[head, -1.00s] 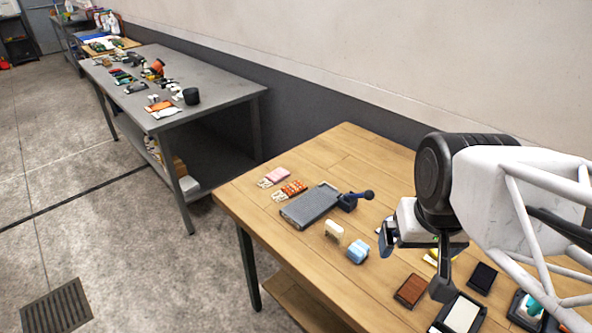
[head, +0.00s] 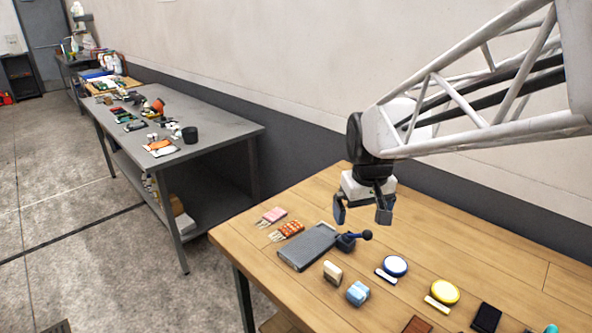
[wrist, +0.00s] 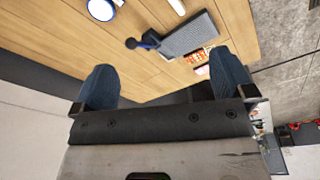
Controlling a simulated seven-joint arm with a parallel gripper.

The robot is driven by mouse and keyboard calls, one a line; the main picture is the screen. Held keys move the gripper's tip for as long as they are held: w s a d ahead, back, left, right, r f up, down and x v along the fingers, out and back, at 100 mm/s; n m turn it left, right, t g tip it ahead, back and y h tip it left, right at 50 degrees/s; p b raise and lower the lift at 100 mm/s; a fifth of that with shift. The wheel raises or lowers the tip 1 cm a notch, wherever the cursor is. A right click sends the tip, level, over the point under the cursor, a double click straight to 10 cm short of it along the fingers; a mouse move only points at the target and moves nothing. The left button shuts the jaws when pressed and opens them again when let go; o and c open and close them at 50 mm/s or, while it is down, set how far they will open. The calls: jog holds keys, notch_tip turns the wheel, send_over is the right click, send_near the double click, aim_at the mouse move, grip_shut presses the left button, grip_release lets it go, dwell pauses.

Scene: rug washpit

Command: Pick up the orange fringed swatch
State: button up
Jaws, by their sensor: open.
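The orange fringed swatch (head: 290,229) lies flat on the wooden table near its back left edge, with pale fringe at its left end. A pink fringed swatch (head: 274,214) lies just behind it. My gripper (head: 362,214) is open and empty, in the air above the table, to the right of the orange swatch and apart from it.
A grey board (head: 308,247) with a dark blue handled clamp (head: 347,241) lies directly right of the orange swatch. A cream block (head: 332,272), a blue block (head: 358,293) and round blue-white (head: 395,266) and yellow (head: 445,291) tins stand nearer. A grey bench (head: 210,118) stands beyond.

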jog(key=w+a+f+n, duration=0.1)
jog(key=w+a+f, duration=0.3)
jog(key=w, duration=0.4)
jog(key=w+a+f+n, duration=0.2)
jog(key=w+a+f, duration=0.15)
jog(key=w, duration=0.45)
jog(key=n+g, duration=0.2)
send_near(291, 227)
jog(key=shift+s+d+f, duration=0.25)
jog(key=shift+d+f, duration=0.05)
jog(key=shift+d, duration=0.1)
jog(key=shift+w+a+f, duration=0.2)
jog(key=shift+a+f, duration=0.05)
jog(key=shift+f, duration=0.1)
jog(key=shift+f, duration=1.25)
jog(key=shift+s+a+f, duration=0.1)
jog(key=shift+f, duration=1.2)
jog(key=shift+a+f, duration=0.1)
jog(key=shift+f, duration=1.2)
